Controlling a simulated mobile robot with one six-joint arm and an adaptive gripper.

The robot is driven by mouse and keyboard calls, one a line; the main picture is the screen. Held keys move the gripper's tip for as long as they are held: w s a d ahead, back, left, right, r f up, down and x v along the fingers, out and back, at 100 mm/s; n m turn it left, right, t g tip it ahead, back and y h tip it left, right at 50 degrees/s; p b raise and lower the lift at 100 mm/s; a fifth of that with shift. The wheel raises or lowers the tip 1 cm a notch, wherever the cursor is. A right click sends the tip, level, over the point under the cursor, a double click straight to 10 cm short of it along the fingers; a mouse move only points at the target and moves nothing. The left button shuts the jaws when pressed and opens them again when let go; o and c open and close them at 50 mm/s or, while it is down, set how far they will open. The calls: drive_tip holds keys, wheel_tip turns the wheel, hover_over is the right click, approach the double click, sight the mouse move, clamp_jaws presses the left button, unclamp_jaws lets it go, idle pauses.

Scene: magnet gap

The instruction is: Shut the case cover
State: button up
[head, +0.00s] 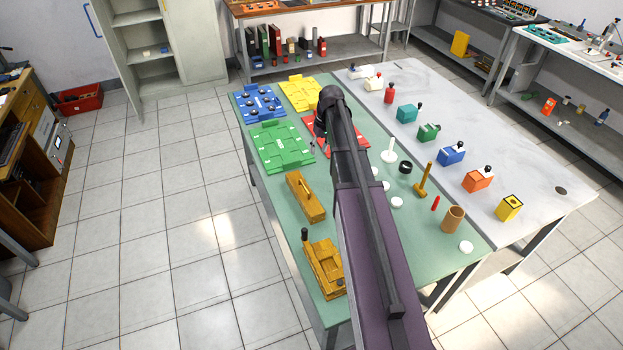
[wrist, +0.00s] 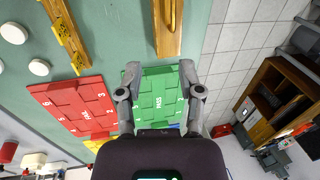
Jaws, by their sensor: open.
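My gripper (wrist: 160,72) is open in the wrist view, with its two fingers spread above the green board (wrist: 158,95) and nothing between them that is held. A wooden piece with a long raised bar (head: 305,197) lies on the green table top; a wooden piece, likely the same one, shows at the top of the wrist view (wrist: 160,38).
Blue (head: 262,104), yellow (head: 300,94) and red (wrist: 83,103) boards lie near the green one. White discs (wrist: 39,67), a brown cup (head: 453,219) and a wooden stand (head: 424,181) occupy the table's right side. Several coloured blocks line the grey surface (head: 540,185).

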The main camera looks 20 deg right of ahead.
drive_tip(key=shift+f, duration=0.1)
drive_tip(key=b, duration=0.7)
approach(304, 191)
drive_tip(key=f+b, duration=0.1)
drive_tip(key=b, duration=0.1)
drive_tip(key=f+b, duration=0.1)
drive_tip(key=b, duration=0.1)
drive_tip(key=f+b, duration=0.2)
drive_tip(key=shift+s+d+f, duration=0.1)
drive_tip(key=shift+s+d, duration=0.05)
drive_tip(key=shift+d, duration=0.2)
clamp_jaws()
unclamp_jaws()
idle(0.5)
